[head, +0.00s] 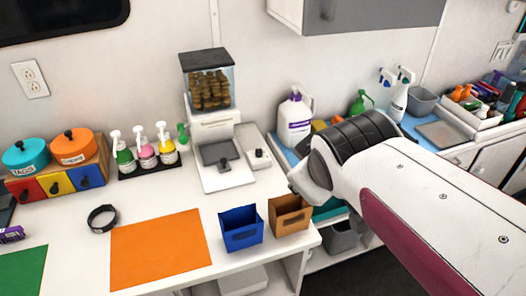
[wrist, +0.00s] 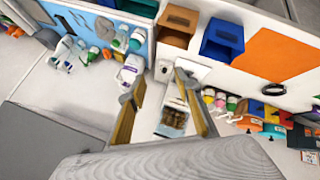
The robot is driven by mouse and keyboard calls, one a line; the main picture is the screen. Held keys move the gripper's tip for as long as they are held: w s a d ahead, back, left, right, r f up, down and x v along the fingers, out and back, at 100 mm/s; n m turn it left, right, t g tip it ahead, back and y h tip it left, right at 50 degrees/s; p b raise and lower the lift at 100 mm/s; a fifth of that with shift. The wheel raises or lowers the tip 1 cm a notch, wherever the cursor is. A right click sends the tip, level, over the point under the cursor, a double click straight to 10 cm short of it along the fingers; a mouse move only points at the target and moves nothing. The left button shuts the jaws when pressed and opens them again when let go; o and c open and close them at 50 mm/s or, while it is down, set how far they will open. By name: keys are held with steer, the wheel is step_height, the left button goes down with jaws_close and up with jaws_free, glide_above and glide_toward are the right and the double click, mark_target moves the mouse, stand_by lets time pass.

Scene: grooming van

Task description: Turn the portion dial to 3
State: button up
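The treat dispenser (head: 209,88) stands against the back wall in the head view, with a dark lid and a clear hopper full of brown treats. A white base with a dark grey tray (head: 220,153) is below it. A small white box with a dark knob (head: 259,153), which looks like the portion dial, sits right of the base; its setting is too small to read. In the wrist view the dispenser (wrist: 173,118) shows beyond and between the fingers; I cannot make out the dial there. My gripper (wrist: 158,87) is open and empty, apart from the dispenser. The head view does not show its fingers.
A blue bin (head: 240,229) and a brown bin (head: 290,215) stand at the counter's front edge. Pump bottles (head: 144,150) stand left of the dispenser, and a large white jug (head: 295,122) stands to its right. An orange mat (head: 160,248) lies flat in front.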

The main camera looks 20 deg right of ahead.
steer(key=w+d+r+n+t+h, duration=0.1)
steer(key=w+d+r+n+t, duration=0.1)
steer(key=w+d+n, duration=0.45)
steer(key=w+d+r+n+t, duration=0.1)
steer(key=w+r+n, duration=0.2)
steer(key=w, duration=0.6)
steer(key=w+d+f+n+t+y, duration=0.1)
steer(key=w+f+n+y, duration=0.15)
steer(key=w+n, duration=0.5)
steer(key=w+d+f+n+t+y, duration=0.1)
steer(key=w+d+f+n+t, duration=0.15)
steer(key=w+n, duration=0.55)
steer(key=n+g+y, duration=0.5)
steer(key=n+y, duration=0.5)
steer(key=n, duration=0.5)
glide_toward(263, 157)
steer(key=w+a+r, duration=0.1)
steer(key=a+r, duration=0.1)
steer(key=shift+w+d+h, duration=0.1)
steer(key=shift+d+h, duration=0.05)
steer(key=shift+h, duration=0.1)
steer(key=shift+w+f, duration=0.1)
steer(key=shift+x, duration=3.9)
